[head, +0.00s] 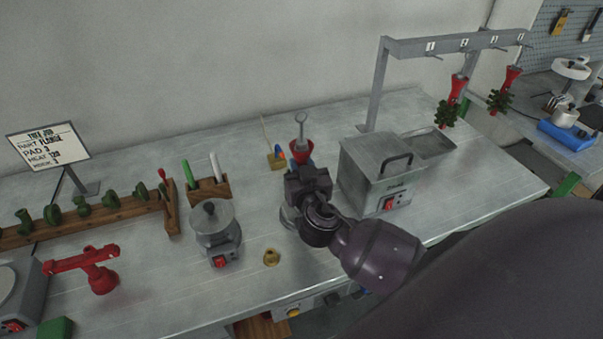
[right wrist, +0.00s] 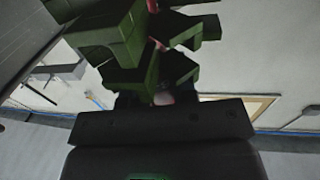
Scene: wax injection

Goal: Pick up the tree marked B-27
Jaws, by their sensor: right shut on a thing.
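My right gripper (head: 305,182) is over the middle of the bench, shut on a tree. The tree's red cup (head: 302,149), with a grey ring-ended rod standing up from it, shows just beyond the gripper. In the right wrist view, the tree's green pieces (right wrist: 110,35) sit close in front of the gripper (right wrist: 160,115), with bits of red stem between them. No B-27 marking is readable on it. Two other trees with red cups and green pieces (head: 446,113) (head: 498,101) hang from the grey rack (head: 407,48). My left gripper is out of view.
A grey box with a black handle (head: 372,172) stands right of my gripper, with a shallow tray (head: 431,143) behind it. A lidded pot (head: 215,227), brass piece (head: 271,257), red clamp-like tool (head: 102,282) and wooden rack (head: 115,208) stand to the left.

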